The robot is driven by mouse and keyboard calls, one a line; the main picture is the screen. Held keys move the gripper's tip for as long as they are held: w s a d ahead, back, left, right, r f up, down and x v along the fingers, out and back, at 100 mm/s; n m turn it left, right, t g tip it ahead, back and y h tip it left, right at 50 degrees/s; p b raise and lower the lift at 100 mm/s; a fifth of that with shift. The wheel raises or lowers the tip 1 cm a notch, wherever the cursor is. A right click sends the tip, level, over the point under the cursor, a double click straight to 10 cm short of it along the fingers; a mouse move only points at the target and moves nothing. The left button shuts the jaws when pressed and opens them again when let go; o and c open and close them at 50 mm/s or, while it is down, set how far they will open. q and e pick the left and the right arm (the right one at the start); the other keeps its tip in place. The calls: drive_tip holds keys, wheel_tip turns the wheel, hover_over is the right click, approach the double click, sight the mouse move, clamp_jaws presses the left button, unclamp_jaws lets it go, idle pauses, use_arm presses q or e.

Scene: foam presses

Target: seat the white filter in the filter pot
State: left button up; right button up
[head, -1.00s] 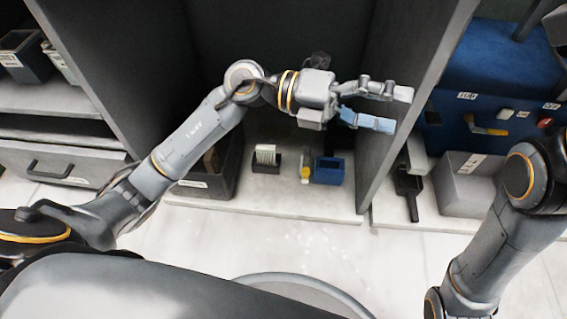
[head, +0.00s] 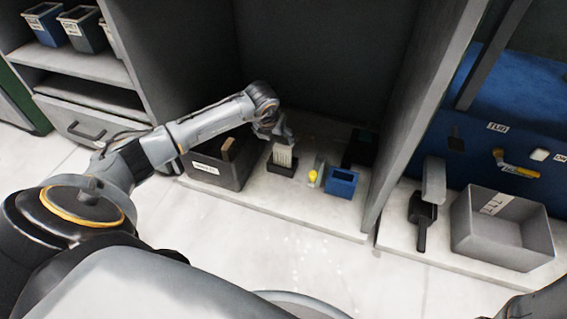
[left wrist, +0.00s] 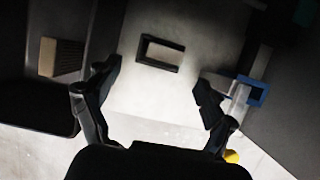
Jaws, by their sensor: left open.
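The white filter (head: 284,154) is a pale ribbed block standing upright in a low black holder (head: 281,169) on the shelf floor. In the left wrist view the black holder (left wrist: 160,68) is a rectangular frame with a pale inside; the filter is hard to tell there. A blue open-topped box (head: 342,184), probably the filter pot, stands to its right; its blue rim shows in the left wrist view (left wrist: 259,91). My left gripper (head: 283,133) is over the filter, pointing down. Its fingers are apart (left wrist: 158,85) and empty. My right gripper is out of view.
A dark bin (head: 217,172) holding a brown block (head: 229,149) stands left of the filter. A grey piece with a yellow knob (head: 313,176) stands between filter and blue box. Bay walls rise on both sides. A grey bin (head: 502,232) is at right.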

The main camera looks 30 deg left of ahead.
sight(282, 148)
use_arm(q)
drive_tip(key=b+x, duration=0.1)
drive_tip(key=x, duration=0.3)
drive_tip(key=shift+d+b, duration=0.1)
drive_tip(key=shift+b, duration=0.25)
drive_tip(key=b+x, duration=0.4)
drive_tip(key=b, duration=0.1)
drive_tip(key=shift+w+d+f, duration=0.1)
drive_tip(key=shift+d+f, duration=0.2)
drive_tip(key=shift+d, duration=0.05)
drive_tip(key=shift+w+a+f, duration=0.1)
drive_tip(key=shift+w+f, duration=0.1)
drive_tip(key=shift+f, duration=0.1)
drive_tip(key=shift+r, duration=0.1)
drive_tip(key=c, duration=1.7)
